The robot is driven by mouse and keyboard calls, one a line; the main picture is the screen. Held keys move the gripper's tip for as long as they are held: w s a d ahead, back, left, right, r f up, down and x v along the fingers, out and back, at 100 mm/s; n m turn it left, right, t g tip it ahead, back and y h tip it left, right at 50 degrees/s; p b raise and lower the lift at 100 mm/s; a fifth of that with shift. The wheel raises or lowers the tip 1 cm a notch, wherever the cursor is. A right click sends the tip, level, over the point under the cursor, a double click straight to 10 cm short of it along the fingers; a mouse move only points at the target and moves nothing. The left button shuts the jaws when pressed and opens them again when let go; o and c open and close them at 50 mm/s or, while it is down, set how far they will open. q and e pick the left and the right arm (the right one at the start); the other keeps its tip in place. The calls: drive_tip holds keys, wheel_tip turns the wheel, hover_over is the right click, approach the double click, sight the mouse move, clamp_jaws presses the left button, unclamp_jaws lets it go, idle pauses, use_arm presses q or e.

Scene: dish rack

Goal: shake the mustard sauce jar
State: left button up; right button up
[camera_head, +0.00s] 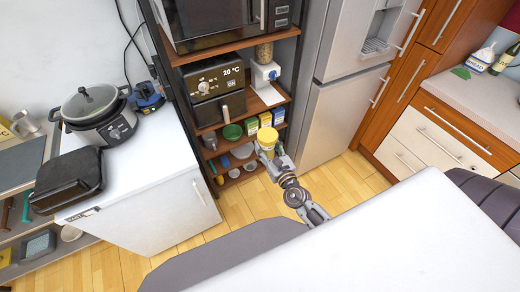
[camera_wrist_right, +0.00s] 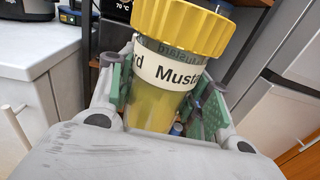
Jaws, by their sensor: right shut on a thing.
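The mustard sauce jar (camera_head: 267,137) has a yellow lid and is held up in front of the shelf unit in the head view. In the right wrist view the jar (camera_wrist_right: 165,80) fills the middle, with its ribbed yellow lid at the top and a white label reading "Musta". It looks slightly tilted there. My right gripper (camera_head: 270,154) is shut on the jar; its green-padded fingers (camera_wrist_right: 165,95) stand on both sides of the jar's body. My left gripper is not in view.
A shelf unit (camera_head: 229,131) with small boxes and dishes stands behind the jar. A white counter (camera_head: 150,160) with a slow cooker (camera_head: 100,115) is at left. A fridge (camera_head: 340,110) stands to the right. A white surface (camera_head: 390,240) lies in front.

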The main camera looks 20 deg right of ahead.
drive_tip(key=a+p, duration=0.1)
drive_tip(key=a, duration=0.4)
drive_tip(key=shift+a, duration=0.4)
drive_tip(key=shift+d+b, duration=0.4)
drive_tip(key=shift+d, duration=2.65)
drive_tip(key=a, duration=0.6)
drive_tip(key=shift+p, duration=0.45)
